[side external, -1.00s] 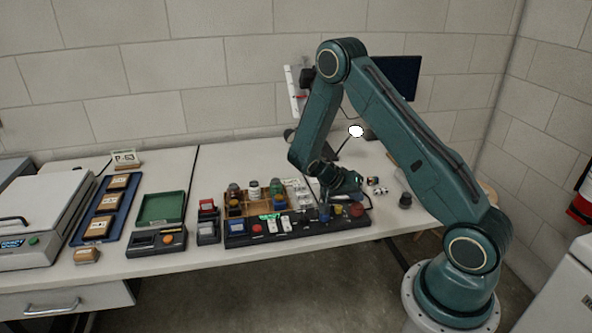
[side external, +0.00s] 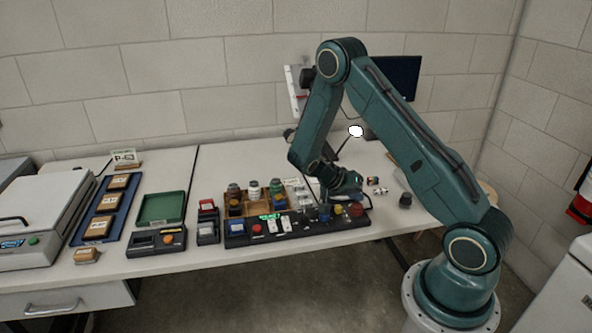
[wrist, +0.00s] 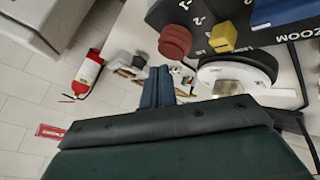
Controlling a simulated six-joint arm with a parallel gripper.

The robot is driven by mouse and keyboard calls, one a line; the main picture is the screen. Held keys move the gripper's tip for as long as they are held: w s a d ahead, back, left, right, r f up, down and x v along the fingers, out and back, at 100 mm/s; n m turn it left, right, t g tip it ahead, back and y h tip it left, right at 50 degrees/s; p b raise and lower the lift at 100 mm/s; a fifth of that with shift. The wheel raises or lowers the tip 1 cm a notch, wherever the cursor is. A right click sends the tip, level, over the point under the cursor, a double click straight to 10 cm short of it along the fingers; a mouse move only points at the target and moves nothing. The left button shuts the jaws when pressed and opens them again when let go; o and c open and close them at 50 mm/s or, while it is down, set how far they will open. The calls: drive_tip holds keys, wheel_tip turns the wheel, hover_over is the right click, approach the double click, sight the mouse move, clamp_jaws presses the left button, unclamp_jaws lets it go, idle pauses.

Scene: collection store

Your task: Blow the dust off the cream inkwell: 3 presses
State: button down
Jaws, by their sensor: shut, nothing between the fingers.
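My gripper (side external: 324,214) is low over the right part of the black control panel (side external: 290,236), with its fingers shut and empty. In the wrist view the shut dark blue fingers (wrist: 157,87) appear beside the panel's red button (wrist: 175,41) and yellow button (wrist: 222,37). I cannot tell whether the fingertips touch the panel. A white round ring (wrist: 240,66) with something pale inside is to their right in that view. I cannot pick out the cream inkwell with certainty; my wrist hides part of the table behind the panel.
A wooden rack (side external: 236,211) with several jars stands behind the panel. A green tray (side external: 161,208), a blue tray (side external: 74,240) and small devices are to the left. A small dark object (side external: 405,200) stands right of the panel. The front left table edge has some free room.

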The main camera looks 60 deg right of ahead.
sight(354, 206)
drive_tip(key=shift+f, duration=1.25)
idle(1.7)
drive_tip(key=shift+r, duration=1.25)
drive_tip(key=shift+r, duration=2.5)
drive_tip(key=shift+r, duration=0.1)
idle(1.0)
